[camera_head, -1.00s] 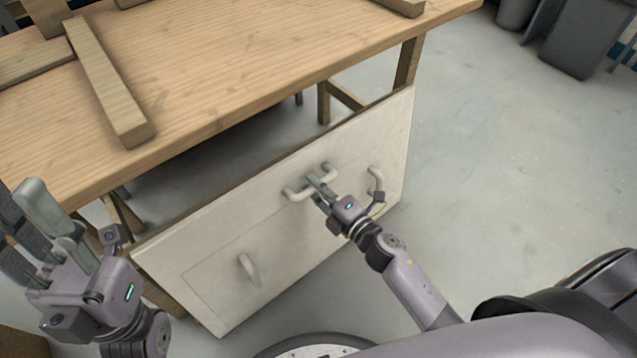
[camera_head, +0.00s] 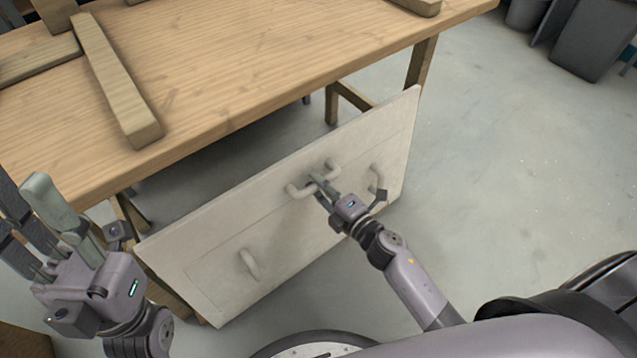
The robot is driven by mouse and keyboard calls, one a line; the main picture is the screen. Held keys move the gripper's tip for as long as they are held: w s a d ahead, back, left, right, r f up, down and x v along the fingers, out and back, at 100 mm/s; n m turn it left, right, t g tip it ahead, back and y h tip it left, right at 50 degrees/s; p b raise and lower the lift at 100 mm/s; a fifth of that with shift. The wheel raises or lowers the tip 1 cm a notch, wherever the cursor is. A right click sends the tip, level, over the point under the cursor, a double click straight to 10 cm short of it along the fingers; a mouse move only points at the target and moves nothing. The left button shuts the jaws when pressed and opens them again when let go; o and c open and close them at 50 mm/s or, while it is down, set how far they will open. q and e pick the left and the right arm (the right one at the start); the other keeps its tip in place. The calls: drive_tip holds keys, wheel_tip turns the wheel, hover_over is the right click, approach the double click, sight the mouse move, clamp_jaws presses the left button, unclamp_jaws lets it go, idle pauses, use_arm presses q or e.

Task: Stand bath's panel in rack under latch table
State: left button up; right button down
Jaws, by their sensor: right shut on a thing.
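The bath's panel (camera_head: 215,250) is a large off-white board with three handles, held tilted at the front edge of the wooden table (camera_head: 270,60). My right gripper (camera_head: 318,185) is shut on the panel's upper middle handle (camera_head: 300,191). A lower left handle (camera_head: 250,264) and a right handle (camera_head: 376,178) are free, the right one partly behind my gripper. My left gripper (camera_head: 50,215) is at the lower left, apart from the panel, with its fingers spread and nothing between them. The rack under the table is mostly hidden by the panel; only some wooden pieces show at its lower left.
Wooden bars (camera_head: 115,85) lie on the table top at the left. A table leg (camera_head: 421,75) stands behind the panel's right end. Grey bins (camera_head: 595,40) stand at the far upper right. The floor (camera_head: 510,180) to the right is clear.

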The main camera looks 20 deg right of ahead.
drive_tip(key=shift+w+r, duration=0.2)
drive_tip(key=shift+w, duration=0.15)
idle(0.9)
drive_tip(key=c, duration=1.9)
unclamp_jaws()
drive_tip(key=shift+c, duration=0.2)
drive_tip(key=shift+o, duration=1.3)
drive_tip(key=shift+w+a+f, duration=0.15)
drive_tip(key=shift+a+f, duration=0.05)
drive_tip(key=shift+o, duration=1.3)
drive_tip(key=shift+s+d+f, duration=0.1)
drive_tip(key=shift+s+f, duration=0.15)
drive_tip(key=shift+f, duration=0.1)
drive_tip(key=v, duration=1.2)
drive_tip(key=shift+r, duration=0.3)
drive_tip(key=shift+w, duration=0.1)
